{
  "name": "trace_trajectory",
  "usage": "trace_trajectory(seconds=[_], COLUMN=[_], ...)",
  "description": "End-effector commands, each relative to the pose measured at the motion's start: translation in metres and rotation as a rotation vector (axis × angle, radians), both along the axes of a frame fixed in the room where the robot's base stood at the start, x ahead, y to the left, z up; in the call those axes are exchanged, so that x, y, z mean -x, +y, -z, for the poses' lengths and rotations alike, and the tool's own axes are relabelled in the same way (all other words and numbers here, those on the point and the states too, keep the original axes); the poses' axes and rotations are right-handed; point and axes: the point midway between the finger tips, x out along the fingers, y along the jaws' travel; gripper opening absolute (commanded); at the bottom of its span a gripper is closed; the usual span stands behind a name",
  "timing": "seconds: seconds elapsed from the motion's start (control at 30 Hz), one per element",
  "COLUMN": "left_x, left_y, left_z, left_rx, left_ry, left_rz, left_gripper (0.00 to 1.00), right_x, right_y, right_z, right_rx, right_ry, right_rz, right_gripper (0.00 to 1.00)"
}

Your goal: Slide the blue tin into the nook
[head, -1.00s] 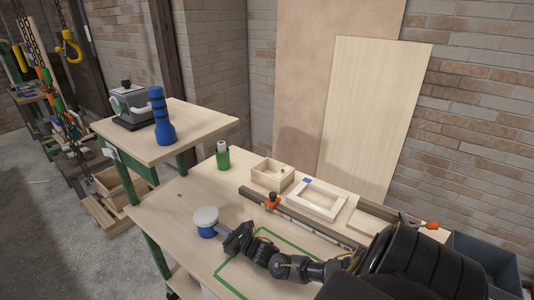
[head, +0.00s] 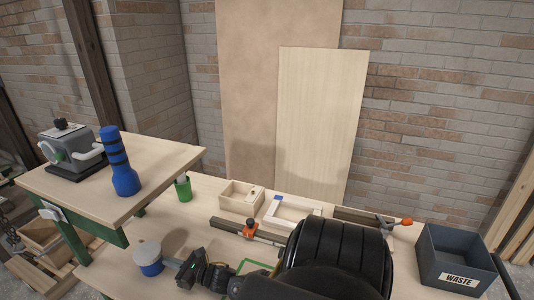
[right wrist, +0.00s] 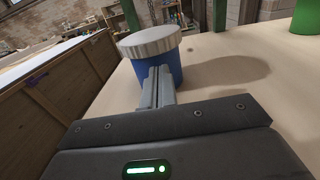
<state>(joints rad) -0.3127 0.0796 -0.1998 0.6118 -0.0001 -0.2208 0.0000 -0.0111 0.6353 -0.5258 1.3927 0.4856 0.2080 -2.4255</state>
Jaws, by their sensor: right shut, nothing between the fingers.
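The blue tin (head: 149,266) has a pale, wide lid and stands upright on the workbench, near its left front part. My right gripper (head: 186,274) is shut and empty, just right of the tin and pointing at it. In the right wrist view the tin (right wrist: 172,70) is straight ahead, with the closed fingers (right wrist: 158,84) in front of its side; whether they touch is hard to tell. The space under the raised wooden stand (head: 165,155) at the left may be the nook; its inside is mostly hidden. My left gripper is not in view.
A blue torch (head: 119,165) and a grey machine (head: 72,148) stand on the raised stand. A waste bin (head: 455,258) is at right.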

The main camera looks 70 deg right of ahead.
Motion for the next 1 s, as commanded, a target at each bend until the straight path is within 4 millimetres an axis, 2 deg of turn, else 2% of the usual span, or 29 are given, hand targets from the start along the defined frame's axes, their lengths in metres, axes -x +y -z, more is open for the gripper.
trace_trajectory(seconds=[0.17,0.37,0.47,0.67,0.87,1.0], left_x=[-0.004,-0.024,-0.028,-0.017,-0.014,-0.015], left_y=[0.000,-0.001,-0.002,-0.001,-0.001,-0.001], left_z=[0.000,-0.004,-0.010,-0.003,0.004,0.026], left_rx=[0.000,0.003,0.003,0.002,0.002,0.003], left_ry=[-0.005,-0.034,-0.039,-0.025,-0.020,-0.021], left_rz=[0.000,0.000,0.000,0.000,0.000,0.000], left_gripper=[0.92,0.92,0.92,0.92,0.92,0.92], right_x=[-0.001,0.001,0.007,0.005,0.004,-0.033], right_y=[0.000,0.002,0.003,0.004,0.006,0.008], right_z=[0.000,-0.002,-0.005,-0.047,-0.100,-0.097], right_rx=[0.000,0.000,0.001,0.002,0.003,-0.001], right_ry=[-0.001,0.000,-0.001,-0.006,-0.007,-0.009], right_rz=[0.000,-0.004,-0.007,-0.012,-0.014,-0.009], right_gripper=[0.00,0.00,0.00,0.00,0.00,0.00])
